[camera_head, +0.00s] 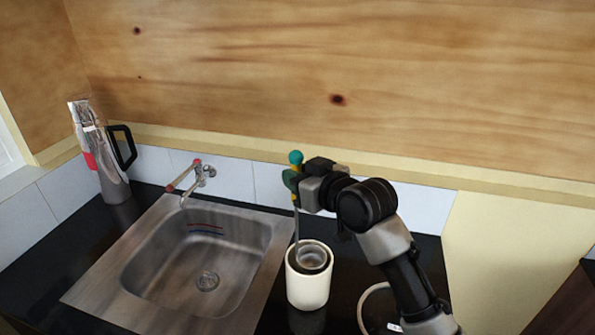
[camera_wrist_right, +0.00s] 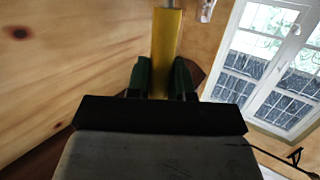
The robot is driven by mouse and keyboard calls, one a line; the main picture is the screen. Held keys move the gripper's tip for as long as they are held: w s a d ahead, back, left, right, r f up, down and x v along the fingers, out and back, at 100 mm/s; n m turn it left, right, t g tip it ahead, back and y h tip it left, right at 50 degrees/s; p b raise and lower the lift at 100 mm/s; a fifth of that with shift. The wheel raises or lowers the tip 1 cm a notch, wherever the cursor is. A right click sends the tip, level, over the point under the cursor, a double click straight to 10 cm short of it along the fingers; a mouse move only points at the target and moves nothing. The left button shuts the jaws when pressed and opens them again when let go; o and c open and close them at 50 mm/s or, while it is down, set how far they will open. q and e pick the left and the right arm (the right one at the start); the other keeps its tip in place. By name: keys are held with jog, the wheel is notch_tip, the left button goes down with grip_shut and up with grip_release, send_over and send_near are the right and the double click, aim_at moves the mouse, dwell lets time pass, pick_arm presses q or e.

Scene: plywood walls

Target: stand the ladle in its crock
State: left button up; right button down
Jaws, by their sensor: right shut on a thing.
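The ladle (camera_head: 297,222) is upright, with a teal knob on top, a yellow grip and a thin grey shaft. Its metal bowl (camera_head: 311,257) shows inside the mouth of the white crock (camera_head: 307,289); whether it touches the bottom is hidden. The crock stands upright on the dark counter, right of the sink. My right gripper (camera_head: 291,180) is shut on the ladle's handle near the top, well above the crock's rim. In the right wrist view the yellow handle (camera_wrist_right: 167,45) sits between the green fingers (camera_wrist_right: 163,78). My left gripper is not in view.
A steel sink (camera_head: 262,285) with a wall tap (camera_head: 204,171) lies left of the crock. A metal jug (camera_head: 108,170) with a black handle stands at the far left. A pale curved thing (camera_head: 368,298) lies right of the crock. The plywood wall (camera_head: 420,90) rises behind.

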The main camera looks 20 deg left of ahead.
jog(key=shift+f+b, duration=1.15)
jog(key=shift+f, duration=1.3)
jog(key=c, duration=0.9)
grip_release()
jog(key=shift+b+v, duration=1.5)
jog(key=shift+v, duration=3.95)
